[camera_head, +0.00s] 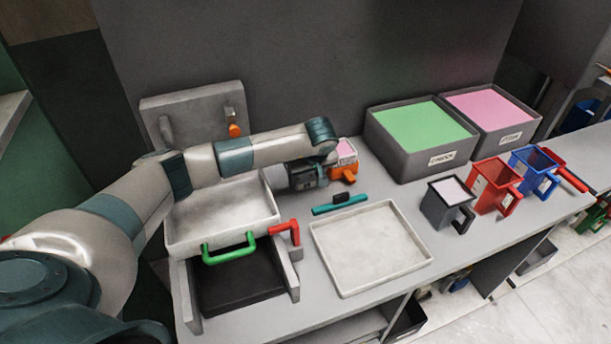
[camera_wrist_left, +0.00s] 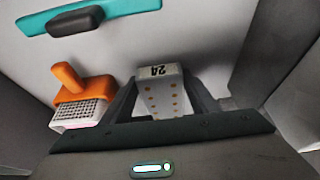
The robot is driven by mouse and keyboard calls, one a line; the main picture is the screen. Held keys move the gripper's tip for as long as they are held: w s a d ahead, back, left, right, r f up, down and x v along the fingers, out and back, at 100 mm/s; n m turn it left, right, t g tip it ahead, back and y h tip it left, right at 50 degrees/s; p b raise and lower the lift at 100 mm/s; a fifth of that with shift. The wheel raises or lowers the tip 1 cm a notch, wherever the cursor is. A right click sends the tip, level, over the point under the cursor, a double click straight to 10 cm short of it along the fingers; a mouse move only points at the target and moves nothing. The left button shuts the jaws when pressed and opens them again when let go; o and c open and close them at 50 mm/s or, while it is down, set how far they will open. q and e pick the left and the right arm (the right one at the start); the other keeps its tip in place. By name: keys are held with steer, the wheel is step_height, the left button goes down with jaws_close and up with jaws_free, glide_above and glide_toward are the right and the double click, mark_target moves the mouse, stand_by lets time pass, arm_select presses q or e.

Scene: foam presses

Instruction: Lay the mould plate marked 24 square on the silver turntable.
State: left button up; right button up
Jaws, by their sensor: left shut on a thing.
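The mould plate marked 24 (camera_wrist_left: 160,72) is a pale narrow block with rows of orange-brown dots, seen in the left wrist view. My left gripper (camera_wrist_left: 166,98) is shut on it, with a dark finger on each side. In the head view my left gripper (camera_head: 322,175) is above the back of the bench, behind the white tray, and the plate is not clearly visible there. I cannot make out the silver turntable in either view. My right gripper is not in view.
An orange-handled tool (camera_head: 343,172) stands close beside my left gripper. A teal bar with a dark grip (camera_head: 341,204) lies behind the empty white tray (camera_head: 372,250). A green-handled press (camera_head: 228,252) is left; grey bins (camera_head: 420,155) and several jugs (camera_head: 452,202) are right.

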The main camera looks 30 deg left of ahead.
arm_select(q)
steer(key=shift+f, duration=0.25)
steer(key=shift+s, duration=0.1)
steer(key=shift+f, duration=0.15)
steer(key=o, duration=1.5)
